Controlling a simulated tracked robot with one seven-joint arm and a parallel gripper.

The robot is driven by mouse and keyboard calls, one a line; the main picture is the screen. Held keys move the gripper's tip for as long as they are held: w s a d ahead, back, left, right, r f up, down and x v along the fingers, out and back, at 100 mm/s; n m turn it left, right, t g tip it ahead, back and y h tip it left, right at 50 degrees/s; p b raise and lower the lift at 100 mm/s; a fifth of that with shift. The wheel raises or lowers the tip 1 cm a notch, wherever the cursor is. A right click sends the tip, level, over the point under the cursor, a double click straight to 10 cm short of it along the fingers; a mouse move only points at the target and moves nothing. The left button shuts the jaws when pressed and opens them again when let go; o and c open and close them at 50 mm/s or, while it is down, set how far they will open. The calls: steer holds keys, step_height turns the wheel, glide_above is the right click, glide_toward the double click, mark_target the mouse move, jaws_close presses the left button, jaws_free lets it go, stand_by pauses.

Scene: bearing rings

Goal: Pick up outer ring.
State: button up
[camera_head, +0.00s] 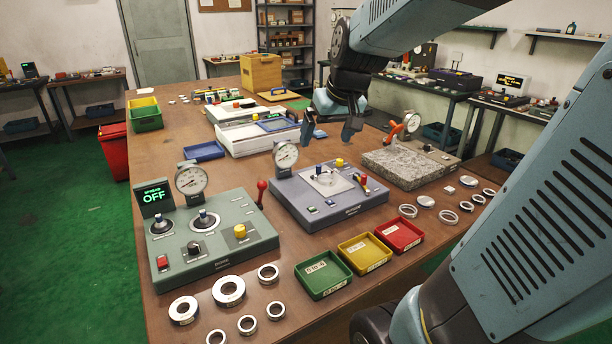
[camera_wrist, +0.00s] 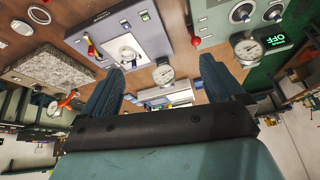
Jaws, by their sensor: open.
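Several metal rings lie flat at the front left of the table, among them a large thick ring (camera_head: 228,291), another thick ring (camera_head: 184,310) and a thinner ring (camera_head: 268,273). More thin rings, such as this one (camera_head: 449,217), lie at the right. I cannot tell which is the outer ring. My gripper (camera_head: 329,135) is open and empty, raised above the middle of the table and well apart from all these rings. In the wrist view, its two fingers (camera_wrist: 162,68) are spread with nothing between them.
A green tester (camera_head: 215,262) with a dial and a grey-blue tester (camera_head: 350,211) stand between gripper and front rings. Green (camera_head: 323,291), yellow (camera_head: 377,268) and red (camera_head: 416,246) trays sit at the front edge.

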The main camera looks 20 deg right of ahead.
steer(key=w+d+f, duration=0.3)
steer(key=w, duration=0.3)
steer(key=w+d+f, duration=0.3)
steer(key=w+f, duration=0.1)
steer(key=w, duration=0.3)
glide_toward(327, 178)
steer(key=shift+g+h, duration=0.4)
steer(key=x, duration=0.8)
steer(key=shift+w+a, duration=0.2)
steer(key=shift+a, duration=0.2)
steer(key=shift+c, duration=0.3)
steer(key=c, duration=1.2)
steer(key=shift+c, duration=0.2)
steer(key=shift+r, duration=0.2)
